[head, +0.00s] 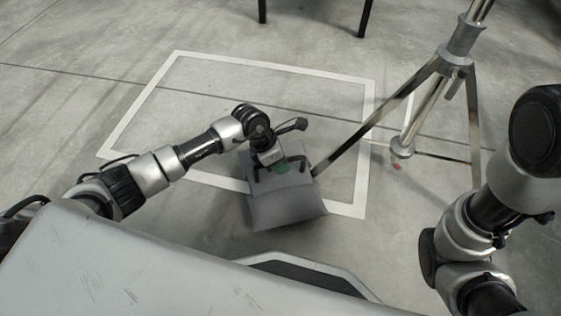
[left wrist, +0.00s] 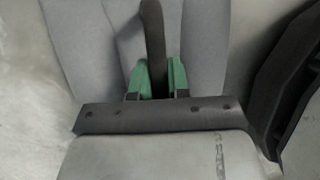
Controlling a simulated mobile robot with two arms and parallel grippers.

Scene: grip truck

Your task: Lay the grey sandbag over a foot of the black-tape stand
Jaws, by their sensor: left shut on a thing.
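The grey sandbag (head: 287,207) is in the middle of the head view, by the lower edge of the white floor outline. My left gripper (head: 282,168) is over its upper part, shut on its dark handle. In the left wrist view the green fingertips (left wrist: 157,78) close around the dark strap (left wrist: 153,35), with grey bag cloth (left wrist: 85,50) around it. A metal tripod stand (head: 429,105) is at the right; one leg slopes down-left and ends right beside the bag. I cannot tell whether they touch. No black tape is clear. My right gripper is out of view.
A white taped rectangle (head: 371,130) is on the concrete floor. Dark furniture legs (head: 262,12) stand at the back. My right arm is at the right edge. Clear floor lies inside the rectangle's upper left.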

